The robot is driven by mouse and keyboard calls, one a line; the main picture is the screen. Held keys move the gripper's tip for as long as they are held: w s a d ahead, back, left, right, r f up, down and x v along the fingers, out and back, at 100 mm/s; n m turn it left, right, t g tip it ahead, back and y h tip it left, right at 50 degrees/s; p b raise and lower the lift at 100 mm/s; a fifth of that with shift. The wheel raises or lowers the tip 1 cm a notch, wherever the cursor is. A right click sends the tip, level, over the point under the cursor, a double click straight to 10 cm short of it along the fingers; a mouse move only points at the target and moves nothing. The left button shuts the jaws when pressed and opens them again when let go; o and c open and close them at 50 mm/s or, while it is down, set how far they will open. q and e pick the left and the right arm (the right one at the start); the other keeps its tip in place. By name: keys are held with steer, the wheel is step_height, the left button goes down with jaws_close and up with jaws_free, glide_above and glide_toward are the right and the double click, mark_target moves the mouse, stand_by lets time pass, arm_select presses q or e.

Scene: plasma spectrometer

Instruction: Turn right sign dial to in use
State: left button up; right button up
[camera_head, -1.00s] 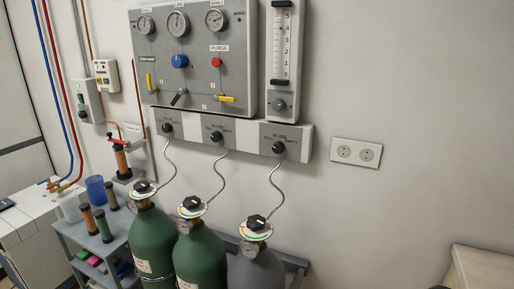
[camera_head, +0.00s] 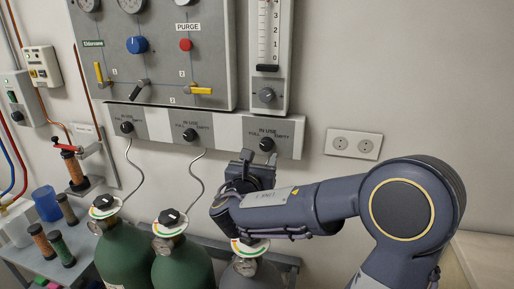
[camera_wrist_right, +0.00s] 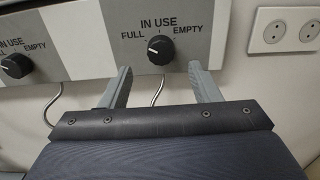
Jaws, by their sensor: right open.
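The right sign dial (camera_head: 266,144) is a black knob on a grey plate (camera_head: 288,139) marked IN USE, FULL and EMPTY, at the right end of the wall strip. In the right wrist view the dial (camera_wrist_right: 160,49) sits just beyond and between my spread fingers, apart from them. Its white mark points up and left, toward FULL. My right gripper (camera_head: 250,160) is open and empty, just below and left of the dial in the head view; in the right wrist view its fingers (camera_wrist_right: 160,85) point at the plate. My left gripper is not in view.
Two similar dials, the middle one (camera_head: 190,135) and the left one (camera_head: 127,127), share the strip. Gas cylinders (camera_head: 128,255) stand below, with thin tubes rising. A flowmeter (camera_head: 268,60) is above, and a wall socket (camera_head: 353,144) is to the right.

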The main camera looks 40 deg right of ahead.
mark_target(265, 147)
steer(key=x, duration=0.5)
steer(key=shift+w+d+p, duration=0.1)
steer(key=shift+d+p, duration=0.2)
steer(key=shift+p, duration=0.05)
steer(key=c, duration=1)
steer(key=shift+f+m+b, duration=0.25)
steer(key=shift+m+b, duration=0.25)
steer(key=shift+b, duration=0.4)
steer(key=m+b, duration=0.8)
steer(key=b, duration=0.5)
steer(key=shift+m, duration=0.4)
steer(key=shift+a+r+m+b, duration=0.1)
steer(key=shift+r+m+b, duration=0.05)
steer(key=shift+m+b, duration=1.05)
